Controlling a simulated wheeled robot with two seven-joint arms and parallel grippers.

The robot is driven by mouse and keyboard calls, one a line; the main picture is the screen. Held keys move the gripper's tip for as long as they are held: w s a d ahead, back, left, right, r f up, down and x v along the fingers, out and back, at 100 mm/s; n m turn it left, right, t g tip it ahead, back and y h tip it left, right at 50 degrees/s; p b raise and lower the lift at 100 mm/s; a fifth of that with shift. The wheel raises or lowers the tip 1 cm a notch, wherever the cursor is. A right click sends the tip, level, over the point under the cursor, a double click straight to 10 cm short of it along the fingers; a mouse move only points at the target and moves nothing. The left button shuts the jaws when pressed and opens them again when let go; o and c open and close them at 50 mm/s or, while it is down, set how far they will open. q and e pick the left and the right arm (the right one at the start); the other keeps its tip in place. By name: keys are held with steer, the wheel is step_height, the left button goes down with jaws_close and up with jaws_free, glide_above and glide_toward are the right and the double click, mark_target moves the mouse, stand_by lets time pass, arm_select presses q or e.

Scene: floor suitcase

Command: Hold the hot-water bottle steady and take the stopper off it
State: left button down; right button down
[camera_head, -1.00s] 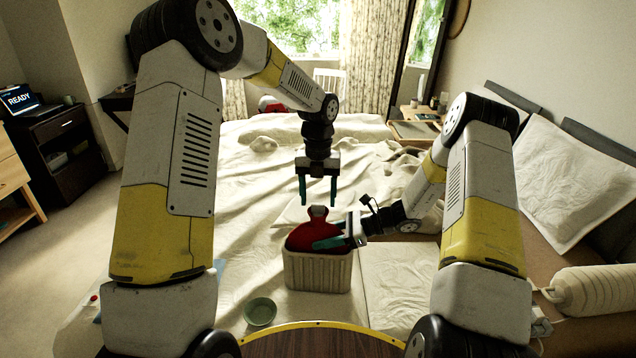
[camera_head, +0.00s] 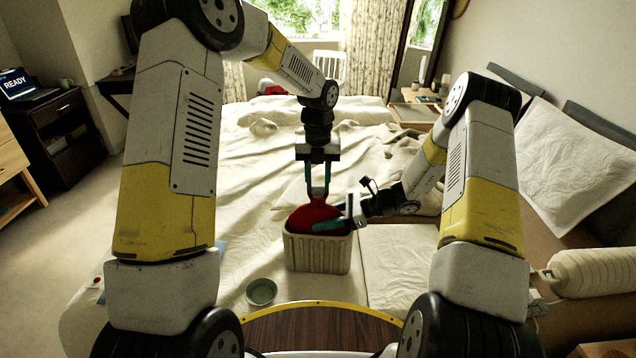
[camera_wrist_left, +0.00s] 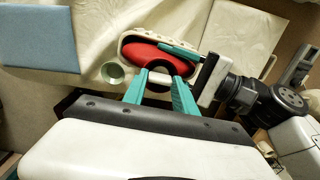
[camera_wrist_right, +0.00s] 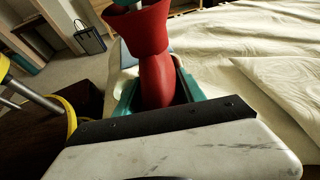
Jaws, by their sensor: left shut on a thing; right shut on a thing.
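The red hot-water bottle (camera_head: 312,217) stands in a ribbed cream basket (camera_head: 317,253) on the bed. My right gripper (camera_head: 330,228) comes from the right, shut on the bottle; the right wrist view shows its fingers on either side of the red neck (camera_wrist_right: 157,78), below the flared mouth (camera_wrist_right: 140,30). My left gripper (camera_head: 318,196) points straight down at the bottle's top and is shut on the stopper, which its fingers mostly hide.
A small green bowl (camera_head: 261,291) sits left of the basket, near the bed's front edge. A flat pale cloth or board (camera_head: 398,262) lies right of the basket. Rumpled cream bedding (camera_head: 250,165) lies behind. My two grippers are close together over the basket.

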arm_select(q)
steer(key=n, duration=1.2)
steer(key=shift+r+n, duration=0.1)
steer(key=shift+n, duration=0.3)
steer(key=n, duration=0.6)
steer(key=shift+n, duration=0.4)
steer(key=n, duration=2.8)
steer(key=shift+n, duration=0.3)
steer(key=n, duration=0.5)
steer(key=shift+r, duration=0.1)
